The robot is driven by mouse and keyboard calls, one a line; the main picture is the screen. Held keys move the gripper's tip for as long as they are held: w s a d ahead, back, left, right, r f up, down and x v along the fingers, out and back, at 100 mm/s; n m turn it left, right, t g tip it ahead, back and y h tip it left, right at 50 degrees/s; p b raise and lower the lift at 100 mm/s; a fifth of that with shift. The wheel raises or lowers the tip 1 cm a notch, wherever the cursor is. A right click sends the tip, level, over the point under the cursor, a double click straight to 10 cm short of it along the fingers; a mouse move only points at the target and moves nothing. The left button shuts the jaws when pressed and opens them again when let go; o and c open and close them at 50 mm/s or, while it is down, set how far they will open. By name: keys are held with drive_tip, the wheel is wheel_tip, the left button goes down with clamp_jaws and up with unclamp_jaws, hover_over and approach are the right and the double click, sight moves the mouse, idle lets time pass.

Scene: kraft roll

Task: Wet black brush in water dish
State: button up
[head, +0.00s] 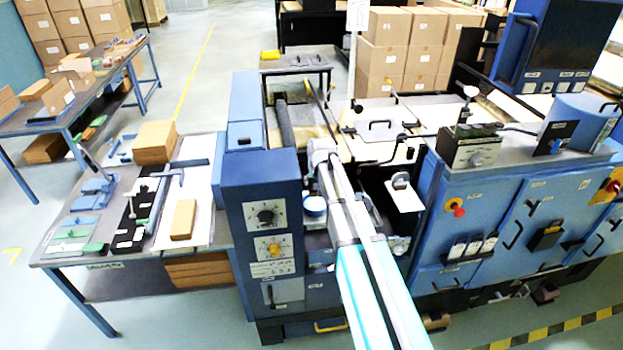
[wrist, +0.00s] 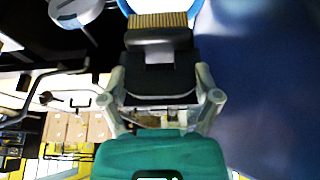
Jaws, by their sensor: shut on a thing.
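In the wrist view, my gripper (wrist: 162,88) is shut on a black brush (wrist: 158,72). The brush has a dark body and a tan bristle strip (wrist: 157,20) pointing to the top of the picture. A blue-and-white curved rim (wrist: 196,6), which looks like the water dish, shows just past the bristles. I cannot tell whether the bristles touch water. In the head view, a small round blue-and-white dish (head: 314,206) sits beside my arm on the machine. My gripper and the brush cannot be made out clearly there.
A blue control cabinet (head: 262,225) stands left of my arm. A machine panel with a red knob (head: 458,208) stands at the right. A work table (head: 75,255) with tools and brown blocks is at the left. Open floor lies behind it.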

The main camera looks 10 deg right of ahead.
sight(316, 195)
drive_tip(key=shift+a+f, duration=0.15)
drive_tip(key=shift+f, duration=0.05)
idle(0.5)
drive_tip(key=shift+f+b, duration=2.8)
drive_tip(key=shift+b, duration=0.2)
drive_tip(key=shift+f+b, duration=0.3)
drive_tip(key=shift+b, duration=0.05)
drive_tip(key=shift+f, duration=0.25)
idle(0.8)
drive_tip(key=shift+r, duration=0.1)
drive_tip(key=shift+r+p, duration=3.3)
drive_tip(key=shift+r, duration=0.15)
drive_tip(key=shift+s, duration=0.1)
